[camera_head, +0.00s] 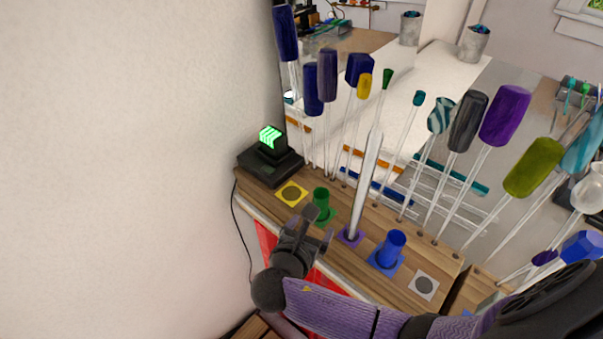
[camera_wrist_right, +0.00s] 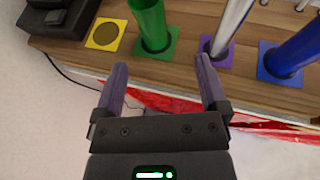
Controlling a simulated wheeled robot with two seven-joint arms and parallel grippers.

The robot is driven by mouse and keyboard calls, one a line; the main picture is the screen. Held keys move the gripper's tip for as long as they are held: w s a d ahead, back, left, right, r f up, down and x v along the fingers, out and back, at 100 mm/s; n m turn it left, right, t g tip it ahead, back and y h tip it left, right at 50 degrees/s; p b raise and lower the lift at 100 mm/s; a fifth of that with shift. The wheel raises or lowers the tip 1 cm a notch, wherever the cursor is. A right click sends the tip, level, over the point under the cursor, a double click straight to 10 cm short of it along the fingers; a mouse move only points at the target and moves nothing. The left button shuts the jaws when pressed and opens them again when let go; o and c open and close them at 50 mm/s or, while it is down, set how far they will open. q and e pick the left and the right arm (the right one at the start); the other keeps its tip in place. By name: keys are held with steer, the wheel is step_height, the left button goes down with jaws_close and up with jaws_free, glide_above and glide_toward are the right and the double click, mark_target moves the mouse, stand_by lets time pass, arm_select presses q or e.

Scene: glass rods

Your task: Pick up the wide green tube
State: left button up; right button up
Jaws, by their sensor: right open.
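The wide green tube (camera_head: 321,201) stands upright in a green square on the wooden bench, between the yellow square and the purple square. It also shows in the right wrist view (camera_wrist_right: 149,20), with its top cut off by the frame. My right gripper (camera_head: 318,228) is open and empty, just in front of the tube at the bench's front edge. In the right wrist view its two purple fingers (camera_wrist_right: 162,72) point toward the tube, apart from it, with the tube a little left of the middle between them. My left gripper is not in view.
A tall glass rod (camera_head: 368,185) stands in the purple square right of the tube. A wide blue tube (camera_head: 391,247) stands farther right. Several colour-tipped rods rise behind. A black box (camera_head: 270,160) with a green light sits at the bench's left end. The yellow square (camera_head: 291,194) is empty.

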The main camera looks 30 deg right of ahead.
mark_target(320, 205)
steer(key=x, duration=0.2)
steer(key=b+x, duration=0.1)
steer(key=x, duration=0.5)
steer(key=shift+w+a+b, duration=0.15)
steer(key=shift+w+b, duration=0.2)
steer(key=shift+w, duration=0.2)
steer(key=shift+w+d+f, duration=0.15)
steer(key=shift+w+d, duration=0.1)
steer(key=shift+d, duration=0.05)
steer(key=shift+c, duration=0.6)
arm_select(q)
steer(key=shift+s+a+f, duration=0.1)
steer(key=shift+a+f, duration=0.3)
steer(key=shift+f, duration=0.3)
arm_select(e)
jaws_close()
